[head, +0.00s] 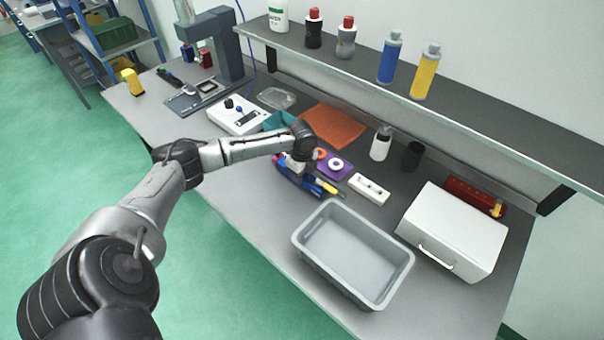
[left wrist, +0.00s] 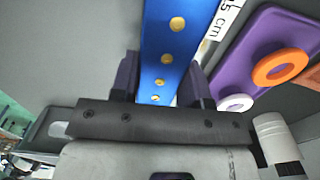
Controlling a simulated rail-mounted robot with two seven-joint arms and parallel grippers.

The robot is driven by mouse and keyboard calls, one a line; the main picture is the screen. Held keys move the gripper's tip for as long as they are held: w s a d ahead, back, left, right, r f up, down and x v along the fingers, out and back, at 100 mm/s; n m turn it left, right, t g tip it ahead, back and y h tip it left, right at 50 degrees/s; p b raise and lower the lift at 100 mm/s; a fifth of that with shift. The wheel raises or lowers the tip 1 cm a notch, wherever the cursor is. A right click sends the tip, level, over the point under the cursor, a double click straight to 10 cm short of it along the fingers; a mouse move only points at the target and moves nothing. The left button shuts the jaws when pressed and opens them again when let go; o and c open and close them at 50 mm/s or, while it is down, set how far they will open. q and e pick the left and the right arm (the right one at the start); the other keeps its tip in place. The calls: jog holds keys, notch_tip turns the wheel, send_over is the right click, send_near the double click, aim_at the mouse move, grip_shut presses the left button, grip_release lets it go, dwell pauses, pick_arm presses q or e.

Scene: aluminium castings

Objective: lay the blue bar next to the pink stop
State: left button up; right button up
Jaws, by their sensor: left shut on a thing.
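The blue bar (left wrist: 172,35) has a row of brass-coloured holes and shows large in the left wrist view. My left gripper (left wrist: 163,85) is shut on it, with one dark finger along each side. In the head view my left gripper (head: 294,168) is low over the middle of the bench, and part of the blue bar (head: 288,180) shows beneath it. I cannot tell whether the bar touches the bench. I cannot make out the pink stop in either view. My right gripper is not in view.
A purple plate (head: 322,168) with orange and white rings lies just right of my gripper. A white block (head: 369,188), a grey bin (head: 302,247) and a white box (head: 455,225) stand further right. An orange mat (head: 335,126) lies behind. A shelf (head: 480,125) overhangs the back.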

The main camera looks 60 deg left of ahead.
pick_arm(q)
jog(key=shift+f, duration=0.15)
jog(key=o, duration=1.1)
jog(key=shift+o, duration=0.2)
notch_tip(320, 180, up, 12)
jog(key=p, duration=0.1)
jog(key=shift+r, duration=0.2)
